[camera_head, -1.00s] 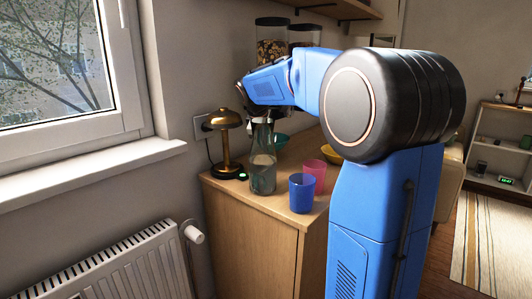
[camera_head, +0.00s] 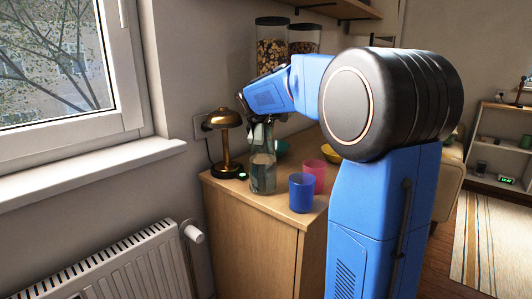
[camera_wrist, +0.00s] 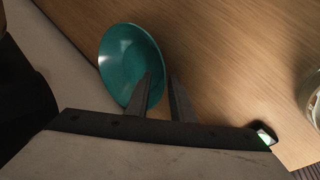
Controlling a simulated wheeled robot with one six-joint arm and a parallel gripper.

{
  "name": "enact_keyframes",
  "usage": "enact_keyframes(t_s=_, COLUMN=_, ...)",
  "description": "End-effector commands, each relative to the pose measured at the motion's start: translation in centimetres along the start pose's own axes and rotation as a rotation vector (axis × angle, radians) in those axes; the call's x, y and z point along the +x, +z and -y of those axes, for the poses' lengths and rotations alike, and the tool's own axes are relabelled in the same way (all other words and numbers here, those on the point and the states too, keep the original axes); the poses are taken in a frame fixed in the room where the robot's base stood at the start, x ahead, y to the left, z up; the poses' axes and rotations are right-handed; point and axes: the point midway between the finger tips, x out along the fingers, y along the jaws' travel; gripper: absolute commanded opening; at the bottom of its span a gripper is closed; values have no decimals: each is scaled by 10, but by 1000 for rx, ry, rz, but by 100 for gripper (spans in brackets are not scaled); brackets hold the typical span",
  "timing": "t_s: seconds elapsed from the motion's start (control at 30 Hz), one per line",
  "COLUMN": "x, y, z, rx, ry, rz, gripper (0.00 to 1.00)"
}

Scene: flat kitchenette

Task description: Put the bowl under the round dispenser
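The teal bowl (camera_wrist: 130,58) fills the upper left of the wrist view. In the head view the bowl (camera_head: 282,147) shows only in part behind the glass bottle. My gripper (camera_wrist: 160,77) is open and empty at the bowl's right rim. One finger overlaps the bowl's inside and the other is outside it, over the wood; I cannot tell whether they touch. Two clear dispensers with dark lids stand at the back, a left dispenser (camera_head: 271,45) and a right dispenser (camera_head: 304,39). My arm hides their lower parts, and I cannot tell which one is round.
A glass bottle (camera_head: 263,168), brass lamp (camera_head: 226,140), blue cup (camera_head: 301,192) and pink cup (camera_head: 315,173) crowd the front of the wooden cabinet (camera_head: 250,220). A yellow bowl (camera_head: 331,154) is partly hidden by my arm. The window wall borders the left.

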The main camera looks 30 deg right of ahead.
Motion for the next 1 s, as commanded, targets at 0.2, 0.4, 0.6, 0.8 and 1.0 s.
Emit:
enact_keyframes(t_s=0.2, x=-18, y=0, z=-1, rx=0, ry=1, rz=-1, gripper=21)
enact_keyframes(t_s=0.4, x=-50, y=0, z=-1, rx=0, ry=1, rz=-2, gripper=21)
enact_keyframes(t_s=0.6, x=-71, y=0, z=-2, rx=0, ry=1, rz=-1, gripper=21)
enact_keyframes(t_s=0.8, x=-77, y=0, z=-1, rx=0, ry=0, rz=0, gripper=21)
enact_keyframes(t_s=1.0, x=-77, y=0, z=-1, rx=0, ry=0, rz=0, gripper=21)
